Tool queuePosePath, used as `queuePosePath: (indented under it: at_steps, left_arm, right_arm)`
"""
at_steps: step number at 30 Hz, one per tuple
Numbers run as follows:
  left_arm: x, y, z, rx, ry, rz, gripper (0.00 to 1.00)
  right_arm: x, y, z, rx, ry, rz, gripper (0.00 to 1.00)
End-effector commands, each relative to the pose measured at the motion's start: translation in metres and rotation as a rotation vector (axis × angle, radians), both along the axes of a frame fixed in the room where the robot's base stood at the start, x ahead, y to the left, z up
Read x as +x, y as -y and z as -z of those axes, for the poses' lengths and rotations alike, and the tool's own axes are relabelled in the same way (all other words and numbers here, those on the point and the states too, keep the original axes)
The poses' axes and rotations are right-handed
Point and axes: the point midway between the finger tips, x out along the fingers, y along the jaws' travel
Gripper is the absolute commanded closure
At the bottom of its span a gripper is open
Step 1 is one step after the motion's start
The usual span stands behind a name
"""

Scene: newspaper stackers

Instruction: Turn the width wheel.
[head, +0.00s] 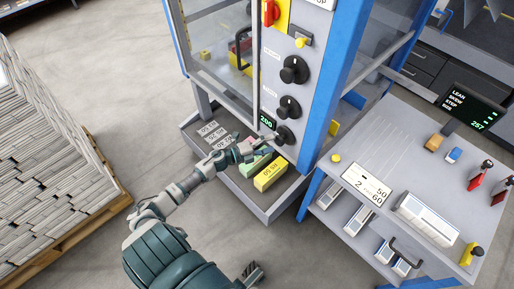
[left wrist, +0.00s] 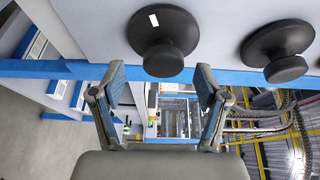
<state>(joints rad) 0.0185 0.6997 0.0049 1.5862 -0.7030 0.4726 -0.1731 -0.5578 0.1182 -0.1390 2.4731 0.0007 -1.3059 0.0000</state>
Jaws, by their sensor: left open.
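The blue-edged control panel has several round black wheels: an upper one (head: 294,70), a middle one (head: 288,107) and a lowest one (head: 284,135) beside a green display (head: 267,121) reading 200. Their labels are too small to read, so I cannot tell which is the width wheel. My left gripper (head: 272,141) is at the lowest wheel. In the left wrist view the left gripper (left wrist: 160,84) is open and empty between its fingers, with a black wheel (left wrist: 163,38) bearing a white mark just beyond its fingertips. A dark part at the head view's bottom edge may be my right gripper (head: 250,273).
Below the panel, a grey tray (head: 266,212) holds yellow, green and pink bundles and grey ones. A side table (head: 390,130) stands at right, with a screen (head: 472,106) reading 257. A pallet of newspapers (head: 50,150) stands at left; clear floor lies between.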

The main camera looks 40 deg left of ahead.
Motion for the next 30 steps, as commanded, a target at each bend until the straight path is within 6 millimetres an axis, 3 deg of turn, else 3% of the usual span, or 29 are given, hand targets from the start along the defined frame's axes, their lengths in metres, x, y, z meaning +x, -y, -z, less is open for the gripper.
queuePosePath:
  at_steps: [6,12,30]
  left_arm:
    - [-0.045,-0.022,0.004,0.0,-0.007,0.001,0.25]
    - [-0.067,-0.034,0.003,0.001,-0.004,0.0,0.25]
    - [-0.072,-0.036,0.003,0.0,-0.004,0.001,0.25]
  right_arm:
    - [0.0,0.0,0.0,0.0,0.0,0.0,0.44]
    - [0.0,0.0,0.0,0.0,0.0,0.0,0.44]
    - [0.001,0.0,0.0,-0.001,0.001,0.0,0.44]
